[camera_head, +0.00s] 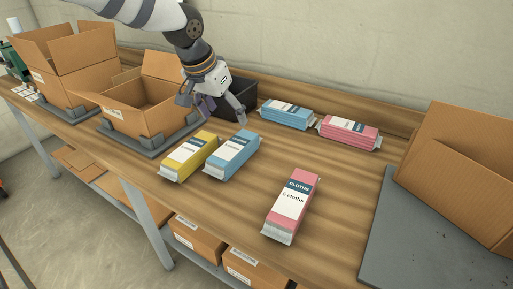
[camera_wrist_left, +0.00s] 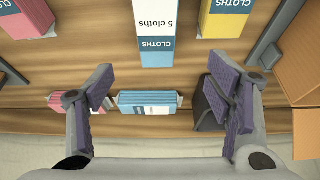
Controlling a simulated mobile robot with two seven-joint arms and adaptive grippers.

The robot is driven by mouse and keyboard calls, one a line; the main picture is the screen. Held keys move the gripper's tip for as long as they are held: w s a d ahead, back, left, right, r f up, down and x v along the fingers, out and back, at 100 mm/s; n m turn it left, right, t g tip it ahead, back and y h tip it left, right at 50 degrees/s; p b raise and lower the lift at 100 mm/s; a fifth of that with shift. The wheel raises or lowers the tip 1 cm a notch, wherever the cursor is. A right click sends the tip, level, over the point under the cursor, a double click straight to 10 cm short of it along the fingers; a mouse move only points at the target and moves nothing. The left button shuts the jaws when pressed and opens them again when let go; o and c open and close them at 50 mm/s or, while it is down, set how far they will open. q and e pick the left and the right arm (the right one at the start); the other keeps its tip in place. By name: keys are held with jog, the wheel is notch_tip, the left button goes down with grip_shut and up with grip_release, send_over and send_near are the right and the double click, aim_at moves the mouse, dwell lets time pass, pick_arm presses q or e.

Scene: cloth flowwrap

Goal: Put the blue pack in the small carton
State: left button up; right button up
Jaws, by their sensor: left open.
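In the head view, one blue pack (camera_head: 233,154) lies on the bench beside a yellow pack (camera_head: 190,156). A second blue pack (camera_head: 287,115) lies farther back. In the left wrist view, the near blue pack (camera_wrist_left: 155,32) is at the top middle and the other blue pack (camera_wrist_left: 148,103) lies lower. My left gripper (camera_head: 212,110) is open and empty, above the bench just behind the near blue pack; its fingers frame the wrist view (camera_wrist_left: 160,78). The smaller-looking open carton (camera_head: 145,112) stands left of the gripper on a grey base. My right gripper is not seen.
A black bin (camera_head: 241,96) stands behind my gripper. Pink packs lie at the back (camera_head: 348,132) and front (camera_head: 291,206). A taller open carton (camera_head: 72,82) is at far left; a large carton (camera_head: 465,165) stands on a grey mat (camera_head: 410,245) at right.

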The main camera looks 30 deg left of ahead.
pick_arm(q)
send_over(234, 146)
jog(key=s+a, duration=0.1)
jog(key=s, duration=0.1)
notch_tip(234, 146, down, 5)
jog(key=shift+w+r+b, duration=0.1)
jog(key=shift+r+b, duration=0.05)
jog(key=shift+b, duration=0.25)
jog(key=x, duration=0.4)
jog(key=s+b+x, duration=0.1)
jog(key=x, duration=0.1)
jog(key=shift+w+d+f, duration=0.15)
jog(key=shift+d+f, duration=0.15)
jog(key=shift+f, duration=0.2)
jog(key=shift+w+f, duration=0.2)
jog(key=shift+f, duration=0.1)
jog(key=shift+w+r, duration=0.1)
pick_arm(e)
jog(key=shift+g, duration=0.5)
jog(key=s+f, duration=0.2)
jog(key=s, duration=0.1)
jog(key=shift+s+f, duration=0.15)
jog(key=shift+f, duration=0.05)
pick_arm(q)
jog(key=c, duration=1.4)
jog(key=shift+o, duration=0.2)
jog(key=shift+r, duration=0.1)
